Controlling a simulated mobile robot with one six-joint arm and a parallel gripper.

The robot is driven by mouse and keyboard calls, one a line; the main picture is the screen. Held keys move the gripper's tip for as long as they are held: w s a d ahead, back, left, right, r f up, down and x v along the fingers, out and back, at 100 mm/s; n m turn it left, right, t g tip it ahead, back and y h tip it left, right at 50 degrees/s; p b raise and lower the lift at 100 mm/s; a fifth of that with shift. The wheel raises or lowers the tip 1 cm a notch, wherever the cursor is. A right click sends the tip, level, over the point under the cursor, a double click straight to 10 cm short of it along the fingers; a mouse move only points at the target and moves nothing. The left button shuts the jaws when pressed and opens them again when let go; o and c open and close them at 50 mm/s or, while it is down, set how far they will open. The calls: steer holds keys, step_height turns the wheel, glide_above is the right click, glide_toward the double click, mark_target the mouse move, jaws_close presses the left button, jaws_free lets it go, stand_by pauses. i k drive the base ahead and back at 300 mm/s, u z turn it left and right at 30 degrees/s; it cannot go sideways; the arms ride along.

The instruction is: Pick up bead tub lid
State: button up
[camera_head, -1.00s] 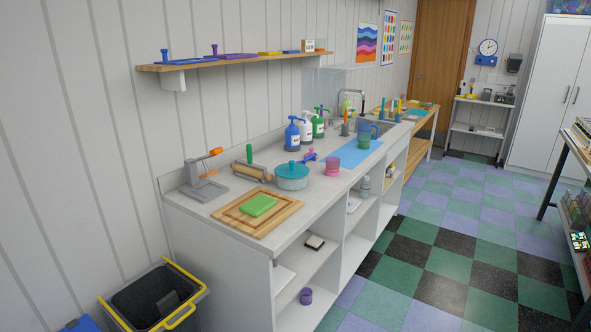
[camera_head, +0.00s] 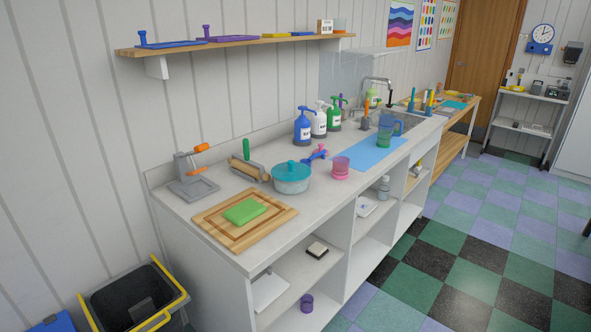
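A round teal tub with a teal lid (camera_head: 291,170) stands on the white counter; I take this for the bead tub lid. The lid has a small knob on top and sits on the pale blue, partly see-through tub body (camera_head: 291,184). A pink cup (camera_head: 341,169) stands to its right, and a small blue and pink object (camera_head: 316,156) lies just behind it. My gripper is not in view.
A wooden board (camera_head: 222,232) with a green block (camera_head: 245,211) lies left of the tub. A grey press with an orange handle (camera_head: 193,176) and a rolling pin (camera_head: 246,170) are behind. Pump bottles (camera_head: 304,128) stand at the back. A black bin (camera_head: 135,297) is on the floor.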

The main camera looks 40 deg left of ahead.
mark_target(291, 168)
steer(key=u, duration=0.15)
steer(key=i, duration=0.9)
steer(key=u, duration=1.25)
steer(key=k, duration=0.2)
steer(key=u, duration=2.65)
